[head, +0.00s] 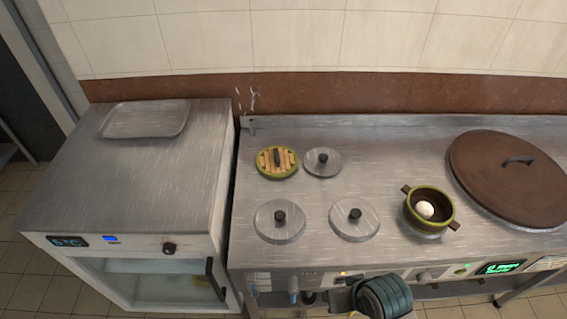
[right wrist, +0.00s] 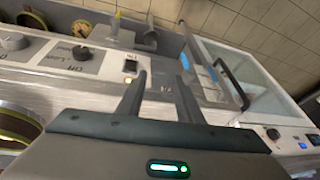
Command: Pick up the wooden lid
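A small round lid of light wooden slats with a green rim and a dark handle (head: 270,168) lies on the steel counter, at the back left of the stove top. A large brown round lid with a dark handle (head: 490,185) lies at the right of the same counter; it may be wooden too. My right gripper (right wrist: 160,78) is open and empty in the right wrist view, in front of the control panel and apart from both lids. Part of my right arm shows at the bottom of the head view. My left gripper is not in view.
Three steel lids with black knobs (head: 279,230) sit around the slatted lid. A two-handled green-rimmed pot (head: 408,208) holding a white round thing stands right of them. A steel cabinet (head: 150,190) with a tray (head: 146,130) on top stands left, beyond a narrow gap.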

